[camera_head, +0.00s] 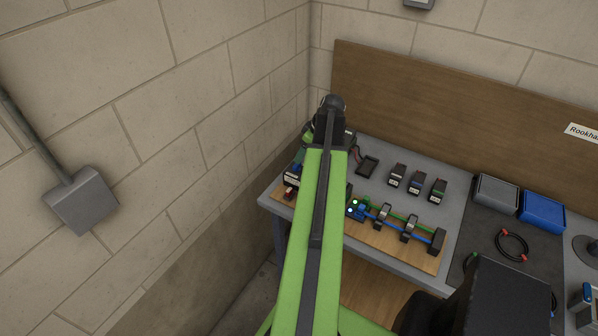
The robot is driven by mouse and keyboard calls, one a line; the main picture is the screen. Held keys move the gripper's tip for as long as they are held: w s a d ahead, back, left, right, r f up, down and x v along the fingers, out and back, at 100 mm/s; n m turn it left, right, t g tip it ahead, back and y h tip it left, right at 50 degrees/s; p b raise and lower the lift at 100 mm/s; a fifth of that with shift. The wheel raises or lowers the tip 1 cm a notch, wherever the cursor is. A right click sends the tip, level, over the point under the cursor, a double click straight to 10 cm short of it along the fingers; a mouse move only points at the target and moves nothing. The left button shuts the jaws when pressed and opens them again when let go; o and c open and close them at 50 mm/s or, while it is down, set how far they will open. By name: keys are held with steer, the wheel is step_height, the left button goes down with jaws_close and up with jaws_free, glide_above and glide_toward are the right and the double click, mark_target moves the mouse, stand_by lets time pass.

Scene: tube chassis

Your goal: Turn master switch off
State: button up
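My green arm reaches up the middle of the view from the bottom edge and ends in a dark joint over the left end of the bench. I cannot make out my gripper or its fingers; the arm hides what lies behind it. No part is clearly recognisable as the master switch. A small red part (290,193) sits at the left end of the wooden wiring board (393,246), left of my arm. On the board, right of my arm, a small blue part with lit green dots (356,208) joins green and blue wires. The arm covers part of the board.
The grey bench (428,215) stands against a wooden backboard (430,105). Several small dark blocks (416,183) stand on it. A grey bin (497,193) and a blue bin (542,210) are at right. A grey box (80,205) with conduit hangs on the left block wall.

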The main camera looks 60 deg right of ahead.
mark_target(297, 167)
steer(key=b+x, duration=0.5)
steer(key=x, duration=0.2)
steer(key=shift+f, duration=0.3)
steer(key=shift+r, duration=0.15)
